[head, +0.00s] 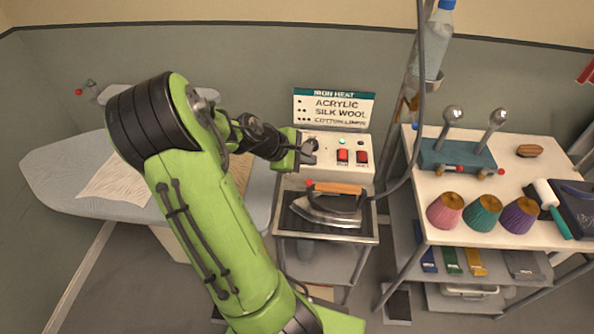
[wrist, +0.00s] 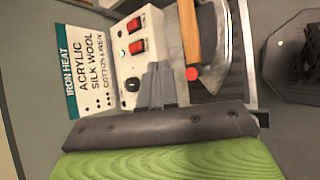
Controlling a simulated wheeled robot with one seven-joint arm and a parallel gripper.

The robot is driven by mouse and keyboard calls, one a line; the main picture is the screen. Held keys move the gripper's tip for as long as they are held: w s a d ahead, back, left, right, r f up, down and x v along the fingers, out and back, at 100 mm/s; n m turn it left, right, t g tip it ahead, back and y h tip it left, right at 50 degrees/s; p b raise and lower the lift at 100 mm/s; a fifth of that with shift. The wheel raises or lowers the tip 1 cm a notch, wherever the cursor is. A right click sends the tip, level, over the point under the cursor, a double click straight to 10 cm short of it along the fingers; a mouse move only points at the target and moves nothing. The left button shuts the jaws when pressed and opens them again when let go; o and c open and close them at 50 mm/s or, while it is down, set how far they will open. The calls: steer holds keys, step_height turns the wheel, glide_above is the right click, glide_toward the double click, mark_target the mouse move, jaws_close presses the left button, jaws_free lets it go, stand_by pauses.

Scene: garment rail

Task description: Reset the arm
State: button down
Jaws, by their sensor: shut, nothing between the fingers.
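My gripper (head: 310,152) is at the end of my green arm, in front of the left part of the white control panel (head: 352,140). Its fingers are shut with nothing between them. In the wrist view the closed fingers (wrist: 152,85) point at the panel, close to a dark round dial (wrist: 132,84). I cannot tell whether they touch it. In the head view my gripper hides most of that dial. My arm is bent and reaches over the gap between the ironing board (head: 60,180) and the iron stand.
A steam iron (head: 328,208) with a wooden handle rests on the metal stand below the panel. Red switches (head: 343,156) and a heat sign (head: 335,106) are close by. A hose runs to the right. A white cart (head: 480,230) holds cones and tools.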

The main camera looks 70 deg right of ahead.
steer(key=shift+w, duration=0.1)
stand_by(0.3)
steer(key=w+a+r+m+t+y, duration=0.15)
steer(key=w+a+t, duration=0.25)
steer(key=w+a, duration=0.4)
steer(key=w+a+r+t+y, duration=0.1)
steer(key=w+a+r+t, duration=0.25)
steer(key=w+a, duration=0.4)
steer(key=s+a+r+t+y, duration=0.1)
steer(key=s+a+r, duration=0.1)
steer(key=a, duration=0.6)
steer(key=s+a+r+t+y, duration=0.2)
steer(key=a, duration=0.5)
steer(key=s+a+r+t+y, duration=0.1)
steer(key=s+a, duration=0.2)
steer(key=a, duration=0.5)
steer(key=shift+a+r+n, duration=0.3)
steer(key=shift+r+n, duration=0.1)
steer(key=shift+n, duration=0.05)
steer(key=shift+s, duration=0.1)
